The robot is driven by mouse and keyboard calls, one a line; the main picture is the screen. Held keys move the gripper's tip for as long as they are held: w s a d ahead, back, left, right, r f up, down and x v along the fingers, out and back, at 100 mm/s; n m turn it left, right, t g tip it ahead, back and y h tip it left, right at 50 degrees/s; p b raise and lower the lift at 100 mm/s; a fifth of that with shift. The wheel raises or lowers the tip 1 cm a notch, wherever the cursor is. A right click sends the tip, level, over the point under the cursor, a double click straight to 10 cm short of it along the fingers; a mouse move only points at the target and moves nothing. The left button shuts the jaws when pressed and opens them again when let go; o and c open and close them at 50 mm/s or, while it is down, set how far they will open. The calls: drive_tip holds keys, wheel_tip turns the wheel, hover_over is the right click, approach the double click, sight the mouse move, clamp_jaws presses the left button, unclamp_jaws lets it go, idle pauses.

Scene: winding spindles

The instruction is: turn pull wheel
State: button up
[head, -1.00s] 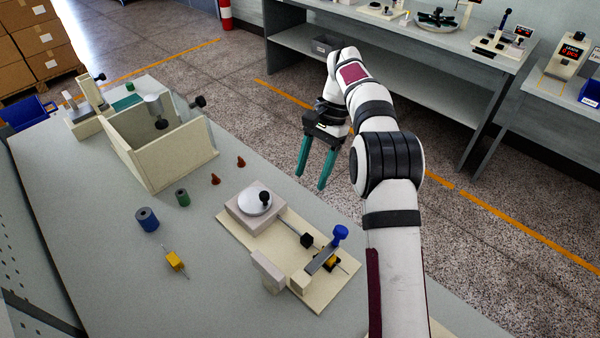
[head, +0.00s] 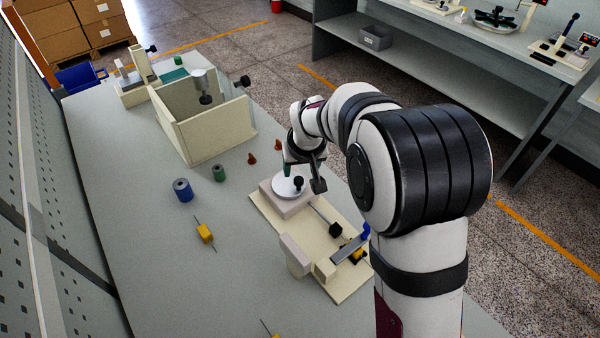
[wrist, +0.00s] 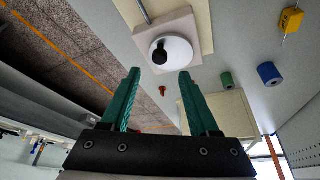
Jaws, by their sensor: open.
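The pull wheel is a white disc (head: 288,187) on a pale block, with a black knob (head: 298,182) standing near its rim. In the wrist view the disc (wrist: 178,51) and its black knob (wrist: 160,55) lie just beyond the fingertips, close to the line between them. My gripper (wrist: 159,72) is open, with two green fingers spread apart and nothing between them. In the head view my gripper (head: 289,167) is at the far side of the wheel, partly hidden by my wrist. I cannot tell whether a finger touches the disc.
The wheel's cream baseplate (head: 262,205) also carries a rod and a blue-handled clamp (head: 350,245). A cream open box (head: 208,134) stands behind.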

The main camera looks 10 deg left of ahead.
sight(299, 179)
drive_tip(key=x, duration=0.8)
drive_tip(key=shift+f, duration=0.1)
clamp_jaws()
